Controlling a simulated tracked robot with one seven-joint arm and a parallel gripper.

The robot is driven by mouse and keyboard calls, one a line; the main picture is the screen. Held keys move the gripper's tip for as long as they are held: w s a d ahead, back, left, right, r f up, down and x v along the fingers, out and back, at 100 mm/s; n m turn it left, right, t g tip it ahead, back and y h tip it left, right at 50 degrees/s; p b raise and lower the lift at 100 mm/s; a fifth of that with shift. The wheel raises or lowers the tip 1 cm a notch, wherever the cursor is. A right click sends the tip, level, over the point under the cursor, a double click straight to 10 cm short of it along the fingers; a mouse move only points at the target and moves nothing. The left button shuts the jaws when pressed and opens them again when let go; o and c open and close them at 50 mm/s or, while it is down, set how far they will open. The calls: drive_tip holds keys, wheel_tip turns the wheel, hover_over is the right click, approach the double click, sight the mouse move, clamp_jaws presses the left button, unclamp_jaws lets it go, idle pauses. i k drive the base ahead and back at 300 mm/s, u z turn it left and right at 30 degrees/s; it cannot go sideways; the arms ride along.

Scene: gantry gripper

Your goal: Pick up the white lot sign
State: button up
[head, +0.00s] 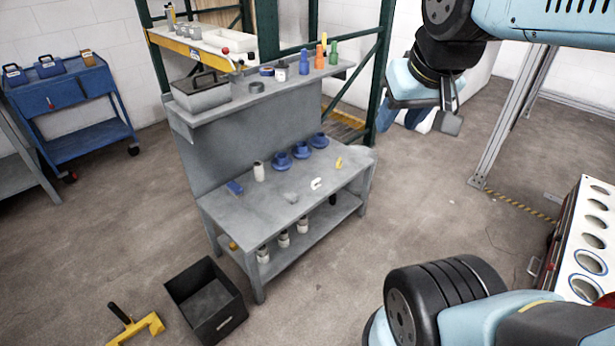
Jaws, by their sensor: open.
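I cannot make out a white lot sign for certain. A small white curved piece (316,184) lies on the lower top of the grey workbench (240,211); it is too small to identify. A pale grey piece (290,198) lies to its left and a small yellow piece (338,163) to its right. My gripper (432,119) hangs from my arm at the upper right, pointing down. It is open, with no held object visible, and well apart from the bench items. Part of its jaws is hidden by its own body.
Blue round parts (301,150) and a white bottle (258,171) stand on the bench. Its raised shelf (258,97) holds bottles and a grey bin. A black crate (238,304) and yellow tool (150,325) lie on the floor. A white rack (565,262) stands right.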

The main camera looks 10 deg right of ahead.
sight(315, 183)
drive_tip(key=u, duration=0.05)
drive_tip(key=i, duration=0.95)
drive_tip(key=z, duration=0.1)
